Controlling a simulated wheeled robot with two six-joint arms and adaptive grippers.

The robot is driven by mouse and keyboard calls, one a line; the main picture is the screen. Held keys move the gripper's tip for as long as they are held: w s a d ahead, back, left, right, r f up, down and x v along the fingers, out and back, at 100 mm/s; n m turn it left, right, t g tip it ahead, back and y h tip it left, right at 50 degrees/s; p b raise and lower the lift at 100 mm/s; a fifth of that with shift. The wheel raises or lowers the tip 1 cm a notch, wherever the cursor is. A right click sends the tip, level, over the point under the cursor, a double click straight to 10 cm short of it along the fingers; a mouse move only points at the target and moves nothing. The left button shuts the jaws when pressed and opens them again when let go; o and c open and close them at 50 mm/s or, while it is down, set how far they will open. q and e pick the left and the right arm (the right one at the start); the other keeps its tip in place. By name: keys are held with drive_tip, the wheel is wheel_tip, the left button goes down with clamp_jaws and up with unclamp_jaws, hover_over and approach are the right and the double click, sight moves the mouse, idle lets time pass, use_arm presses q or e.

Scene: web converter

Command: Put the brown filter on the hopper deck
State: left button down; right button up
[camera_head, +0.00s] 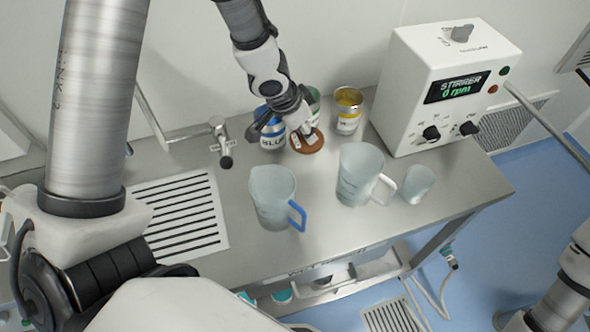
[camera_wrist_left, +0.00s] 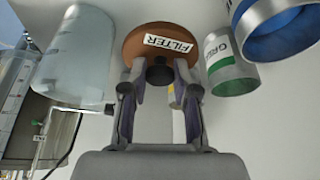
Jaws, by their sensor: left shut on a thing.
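The brown filter (camera_head: 313,145) is a round disc with a white label; the label reads FILTER in the left wrist view, where the disc (camera_wrist_left: 137,42) shows at the top centre. My left gripper (camera_head: 294,122) is shut on the filter, and in the left wrist view its fingers (camera_wrist_left: 160,78) close around a dark knob on it. In the head view the filter appears over the back of the steel table, in front of the cans; I cannot tell whether it touches the table. I cannot make out a hopper deck. My right gripper is not in view.
Blue (camera_head: 272,139), green (camera_head: 314,97) and yellow (camera_head: 348,111) cans stand close to the gripper. Two jugs (camera_head: 270,196) (camera_head: 357,175) and a small beaker (camera_head: 417,184) stand nearer. The white stirrer box (camera_head: 420,110) is at right; a tap (camera_head: 222,140) and drain grille (camera_head: 185,215) are at left.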

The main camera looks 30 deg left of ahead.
use_arm(q)
wheel_tip(320, 180, down, 11)
drive_tip(key=b, duration=0.8)
drive_tip(key=shift+r+b, duration=0.15)
drive_tip(key=shift+b, duration=0.15)
drive_tip(key=shift+r, duration=0.1)
drive_tip(key=shift+w+a, duration=0.1)
drive_tip(key=shift+w, duration=0.1)
drive_tip(key=c, duration=0.9)
unclamp_jaws()
drive_tip(key=shift+s, duration=0.1)
